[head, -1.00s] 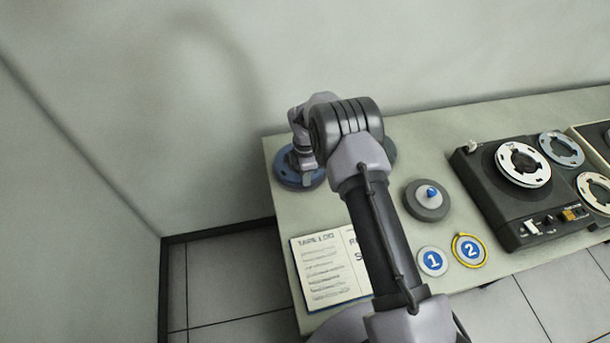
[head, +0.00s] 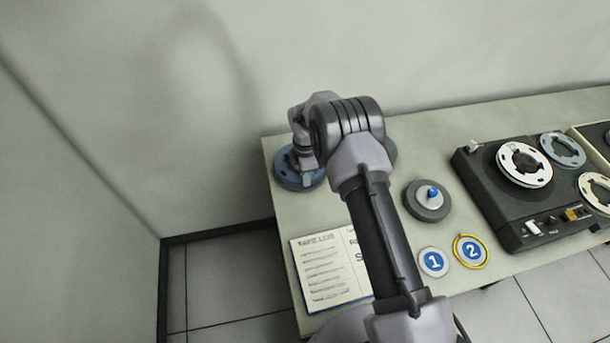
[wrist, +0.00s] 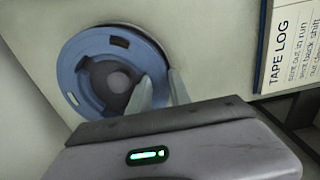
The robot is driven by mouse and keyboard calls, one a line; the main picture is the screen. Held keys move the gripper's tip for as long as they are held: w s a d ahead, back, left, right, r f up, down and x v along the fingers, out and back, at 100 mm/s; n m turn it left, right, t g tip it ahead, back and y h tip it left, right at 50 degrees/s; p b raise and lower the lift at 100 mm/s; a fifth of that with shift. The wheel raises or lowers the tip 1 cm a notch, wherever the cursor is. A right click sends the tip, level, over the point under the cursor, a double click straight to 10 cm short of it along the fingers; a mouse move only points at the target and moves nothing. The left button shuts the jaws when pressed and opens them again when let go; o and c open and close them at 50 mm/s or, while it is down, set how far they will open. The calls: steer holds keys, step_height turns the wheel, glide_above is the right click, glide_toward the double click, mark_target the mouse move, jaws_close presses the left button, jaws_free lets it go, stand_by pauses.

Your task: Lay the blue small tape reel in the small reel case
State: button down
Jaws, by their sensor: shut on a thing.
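The blue tape reel (head: 289,177) lies at the left end of the table, low at the surface. My gripper (head: 307,178) reaches down over its right side. In the wrist view the slotted blue reel (wrist: 75,62) has a dark centre, and my gripper's fingers (wrist: 162,88) are shut on its near side. I cannot tell whether the reel touches the table or something under it. A round grey piece with a blue knob (head: 428,208) stands right of my arm. Another round thing (head: 391,150) is mostly hidden behind my arm. I cannot tell which is the small reel case.
An open tape log (head: 322,272) lies at the front left, partly behind my arm. Round markers 1 (head: 433,262) and 2 (head: 470,251) lie at the front edge. A tape deck (head: 510,225) with reels stands to the right. A wall rises behind the table.

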steer(key=shift+f+b, duration=0.35)
steer(key=shift+b, duration=0.05)
steer(key=shift+f+b, duration=0.3)
steer(key=shift+f, duration=0.1)
steer(key=shift+f+b, duration=0.1)
steer(key=shift+b, duration=0.2)
stand_by(0.6)
steer(key=shift+f+b, duration=0.3)
steer(key=shift+f, duration=0.05)
steer(key=shift+f, duration=0.1)
steer(key=c, duration=1.1)
jaws_free()
steer(key=shift+c, duration=0.2)
